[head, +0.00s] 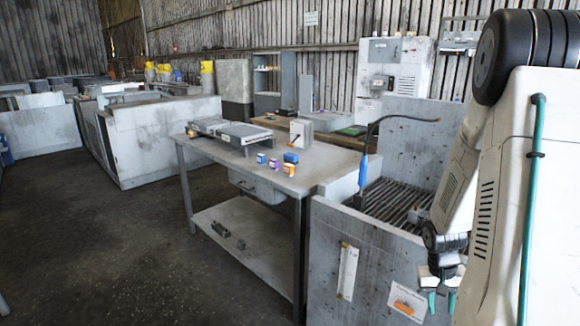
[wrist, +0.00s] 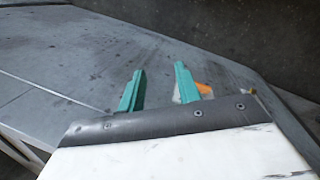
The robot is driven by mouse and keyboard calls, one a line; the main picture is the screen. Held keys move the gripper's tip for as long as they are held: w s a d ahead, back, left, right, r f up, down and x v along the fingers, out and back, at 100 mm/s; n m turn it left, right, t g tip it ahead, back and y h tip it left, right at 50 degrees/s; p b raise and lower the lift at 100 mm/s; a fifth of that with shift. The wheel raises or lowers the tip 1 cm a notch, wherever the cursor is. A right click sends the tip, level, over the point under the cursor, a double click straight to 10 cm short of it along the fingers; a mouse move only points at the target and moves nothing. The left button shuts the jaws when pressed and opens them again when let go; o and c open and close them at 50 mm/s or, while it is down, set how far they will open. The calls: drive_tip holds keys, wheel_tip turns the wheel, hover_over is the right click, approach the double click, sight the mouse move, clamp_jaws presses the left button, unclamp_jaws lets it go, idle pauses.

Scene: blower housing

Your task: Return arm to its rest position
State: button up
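My gripper (head: 441,302) hangs low at the right of the head view, in front of a grey concrete-like panel (head: 330,235). Its two teal fingers also show in the wrist view (wrist: 158,84), apart from each other with nothing between them. My white arm fills the right side of the head view, bent with its forearm pointing down. The white label with an orange mark (head: 406,304) lies on the panel just left of the gripper. In the wrist view an orange patch (wrist: 203,89) shows behind the right finger.
A metal workbench (head: 215,165) stands left of the panel, with several small coloured boxes (head: 288,169) and a flat grey device (head: 232,132) on it. A slatted bed (head: 395,205) and a blue-handled hooked tool (head: 363,172) are behind the panel. Open floor (head: 110,240) lies at left.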

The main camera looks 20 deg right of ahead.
drive_tip(key=s+a+r+n+t, duration=0.1)
drive_tip(key=s+a+r+n, duration=0.2)
drive_tip(key=a+r, duration=1.1)
drive_tip(key=s+a+r+n+t+y, duration=0.1)
drive_tip(key=s+a+r+n+t, duration=0.1)
drive_tip(key=a+r, duration=1.1)
drive_tip(key=s+a+n, duration=0.1)
drive_tip(key=a+n, duration=0.1)
drive_tip(key=a, duration=0.2)
drive_tip(key=shift+s+a+r+n+t, duration=0.2)
drive_tip(key=shift+s+r+n+t, duration=0.1)
drive_tip(key=shift+s+r+n, duration=0.1)
